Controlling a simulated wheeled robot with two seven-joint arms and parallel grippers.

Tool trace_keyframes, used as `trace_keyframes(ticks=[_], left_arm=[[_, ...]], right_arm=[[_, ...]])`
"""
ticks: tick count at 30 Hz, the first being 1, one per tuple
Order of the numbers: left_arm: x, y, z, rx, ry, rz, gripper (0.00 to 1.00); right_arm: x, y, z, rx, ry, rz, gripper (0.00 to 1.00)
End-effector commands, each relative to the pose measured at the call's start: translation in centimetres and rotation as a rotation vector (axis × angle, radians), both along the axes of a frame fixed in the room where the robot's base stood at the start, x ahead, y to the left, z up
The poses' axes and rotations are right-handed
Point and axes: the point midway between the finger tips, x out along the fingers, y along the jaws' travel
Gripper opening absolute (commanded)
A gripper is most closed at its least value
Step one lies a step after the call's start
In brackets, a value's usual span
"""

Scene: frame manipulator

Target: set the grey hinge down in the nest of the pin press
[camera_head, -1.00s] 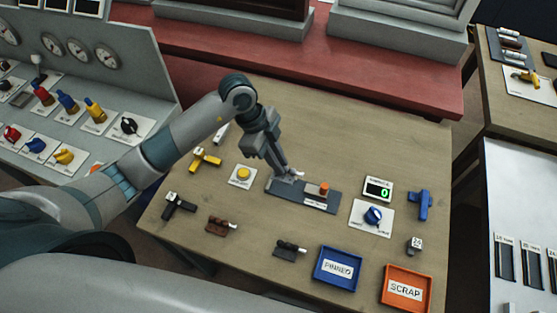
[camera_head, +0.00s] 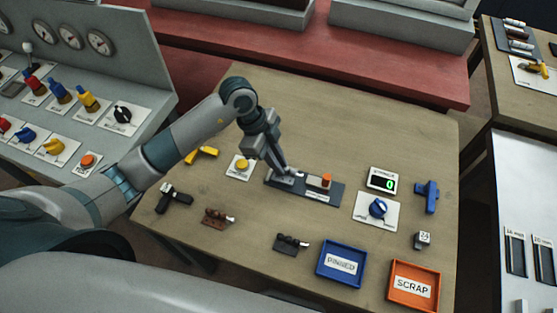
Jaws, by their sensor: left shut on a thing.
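The pin press (camera_head: 320,196) is a dark grey plate on the wooden table, with an orange part (camera_head: 327,181) toward its right end. My left gripper (camera_head: 287,173) is at the left end of the press, pointing down. It is shut on a small light grey piece, the grey hinge (camera_head: 294,173), mostly hidden by the fingers. The hinge is at or just above the plate; I cannot tell whether it touches the nest, which is hidden. My right gripper is not in view.
A yellow button (camera_head: 242,164) is left of the press. A counter display (camera_head: 382,180) and a blue knob (camera_head: 378,207) are right. Brown (camera_head: 217,217) and dark (camera_head: 291,243) hinges lie in front, near the blue PINNED tray (camera_head: 340,267) and orange SCRAP tray (camera_head: 413,288).

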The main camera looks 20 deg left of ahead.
Motion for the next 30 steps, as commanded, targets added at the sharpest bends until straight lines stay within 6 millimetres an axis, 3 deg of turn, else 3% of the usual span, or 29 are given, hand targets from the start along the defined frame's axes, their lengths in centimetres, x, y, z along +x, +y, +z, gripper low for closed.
trace_keyframes(ticks=[18,19,21,30], left_arm=[[0.0,-0.01,-0.88,0.0,0.0,0.0,0.0],[0.0,-0.01,-0.88,0.0,0.0,0.0,0.16],[0.0,-0.01,-0.88,0.0,0.0,0.0,0.32],[0.0,0.0,-0.88,0.0,0.0,0.0,0.35]], right_arm=[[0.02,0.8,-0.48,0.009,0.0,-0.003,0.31],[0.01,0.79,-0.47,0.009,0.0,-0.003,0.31],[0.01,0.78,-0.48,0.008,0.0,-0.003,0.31],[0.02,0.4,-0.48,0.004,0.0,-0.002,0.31]])
